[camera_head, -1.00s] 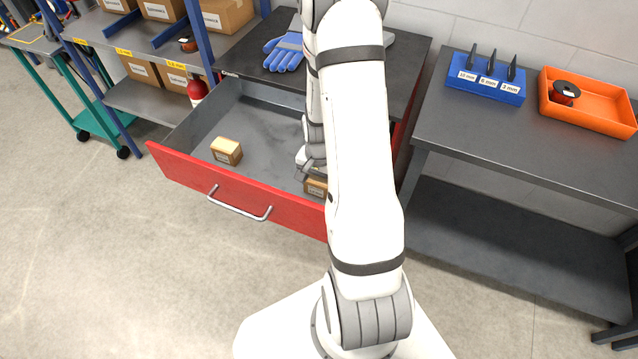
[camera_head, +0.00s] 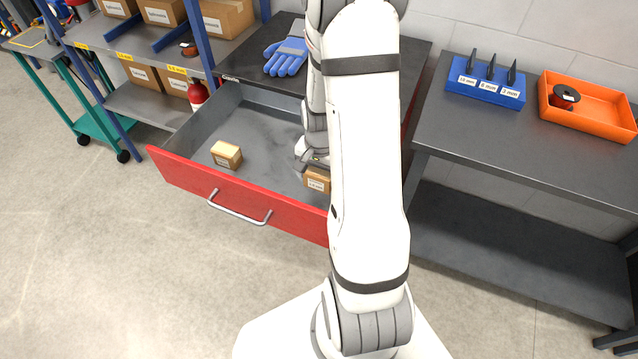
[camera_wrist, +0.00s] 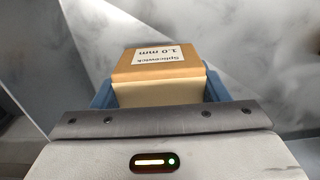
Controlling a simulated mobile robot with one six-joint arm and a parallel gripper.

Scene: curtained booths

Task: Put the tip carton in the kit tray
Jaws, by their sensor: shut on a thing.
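A small tan carton (camera_head: 317,179) is at the right front of the open drawer, partly hidden by my arm. In the wrist view the carton (camera_wrist: 160,65) has a white label reading "Splicewick 1.0 mm", upside down in the picture. My gripper (camera_wrist: 160,92) is shut on it, with a blue pad on each side. In the head view my gripper (camera_head: 316,162) is mostly behind my arm; I cannot tell whether the carton is clear of the drawer floor. The orange tray (camera_head: 601,123), which looks like the kit tray, stands on the right bench with a dark spool in it.
A second similar carton (camera_head: 227,154) sits at the drawer's left front. The red drawer front (camera_head: 240,195) and grey walls surround both cartons. A blue holder (camera_head: 485,92) with three black tips stands left of the tray. The right bench (camera_head: 520,140) is clear in front.

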